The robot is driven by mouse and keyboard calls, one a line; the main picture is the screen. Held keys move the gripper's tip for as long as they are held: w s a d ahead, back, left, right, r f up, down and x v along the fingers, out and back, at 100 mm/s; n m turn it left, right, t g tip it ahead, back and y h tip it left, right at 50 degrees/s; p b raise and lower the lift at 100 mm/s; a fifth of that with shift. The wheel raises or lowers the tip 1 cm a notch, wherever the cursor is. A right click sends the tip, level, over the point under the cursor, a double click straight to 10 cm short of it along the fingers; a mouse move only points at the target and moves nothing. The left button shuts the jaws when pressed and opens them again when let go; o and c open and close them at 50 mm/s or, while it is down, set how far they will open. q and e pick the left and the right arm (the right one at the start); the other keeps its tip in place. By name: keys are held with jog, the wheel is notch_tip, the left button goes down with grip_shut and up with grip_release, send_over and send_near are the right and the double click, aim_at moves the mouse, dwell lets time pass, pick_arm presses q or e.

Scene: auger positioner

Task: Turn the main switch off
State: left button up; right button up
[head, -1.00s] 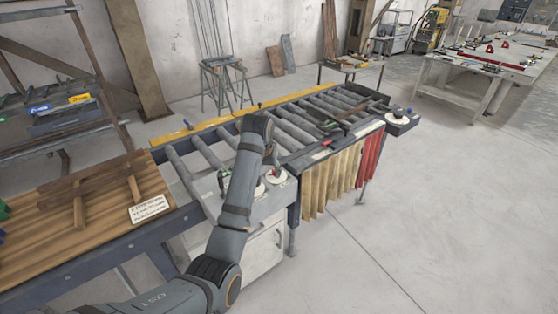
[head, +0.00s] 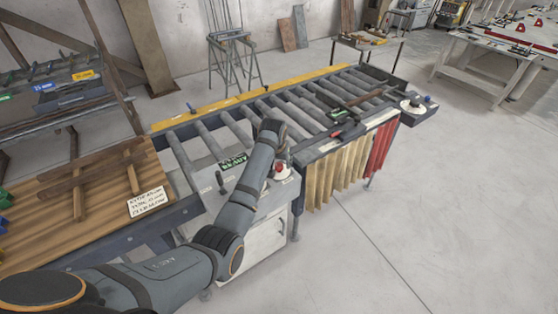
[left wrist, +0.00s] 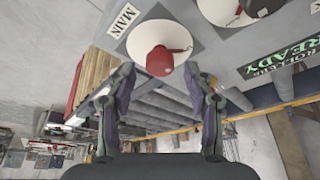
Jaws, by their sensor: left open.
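The main switch (left wrist: 160,62) is a red knob on a white disc beside a MAIN label (left wrist: 123,20) in the left wrist view. In the head view, the red knob (head: 281,169) shows just right of my left arm. My left gripper (left wrist: 160,74) is open and empty in the left wrist view. Its fingertips show on either side of the red knob; whether they touch it I cannot tell. My right gripper is in neither view.
A second switch with a white disc (left wrist: 222,10) sits beside the main one, cut off by the frame. A READY sign (head: 233,162) and a dark lever (head: 220,183) are left of my arm. The roller table (head: 240,125) lies behind; yellow and red curtains (head: 340,175) hang at right.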

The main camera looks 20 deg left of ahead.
pick_arm(q)
jog(key=shift+w+f, duration=0.3)
jog(key=shift+f, duration=0.35)
jog(key=shift+s, duration=0.15)
jog(key=shift+c, duration=1.1)
grip_shut()
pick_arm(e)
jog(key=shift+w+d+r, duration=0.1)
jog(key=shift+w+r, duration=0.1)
